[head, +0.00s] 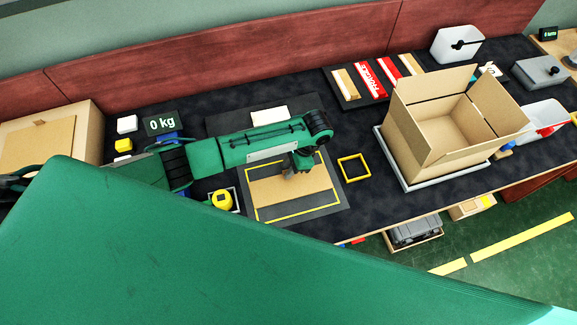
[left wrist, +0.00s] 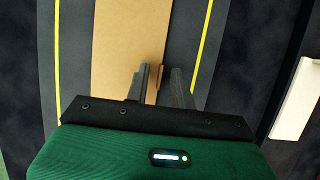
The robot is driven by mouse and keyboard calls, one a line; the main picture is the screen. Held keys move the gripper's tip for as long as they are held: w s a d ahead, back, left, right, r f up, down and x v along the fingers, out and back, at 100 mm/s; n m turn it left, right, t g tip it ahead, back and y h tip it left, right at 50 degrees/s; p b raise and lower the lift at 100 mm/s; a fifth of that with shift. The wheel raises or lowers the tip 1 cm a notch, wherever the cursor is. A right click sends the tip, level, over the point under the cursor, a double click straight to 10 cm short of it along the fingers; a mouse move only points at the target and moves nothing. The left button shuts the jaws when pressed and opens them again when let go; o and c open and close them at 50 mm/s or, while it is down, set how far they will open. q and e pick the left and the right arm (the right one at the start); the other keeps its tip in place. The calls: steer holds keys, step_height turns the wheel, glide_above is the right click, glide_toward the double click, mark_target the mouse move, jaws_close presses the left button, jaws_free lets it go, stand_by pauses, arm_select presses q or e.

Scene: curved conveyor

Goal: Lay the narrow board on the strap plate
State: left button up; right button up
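A flat tan board (head: 290,192) lies inside the yellow outline of a dark plate (head: 328,200), which I take for the strap plate. The board also shows in the left wrist view (left wrist: 122,40) as a long tan strip. My left gripper (head: 290,168) is at the board's far edge. In the left wrist view its fingers (left wrist: 160,85) stand a little apart, one over the board and the other just past its edge. A sliver of tan shows between them. Contact is unclear. My right gripper is not in view.
An open cardboard box (head: 440,140) stands to the right on a grey tray. A yellow square frame (head: 354,168) lies between box and plate. A rack (head: 352,101) behind holds tan and red strips. A white block (head: 269,116) lies behind my left arm.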

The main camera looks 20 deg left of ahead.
arm_select(q)
steer(key=v, duration=1.2)
steer(key=shift+r, duration=0.1)
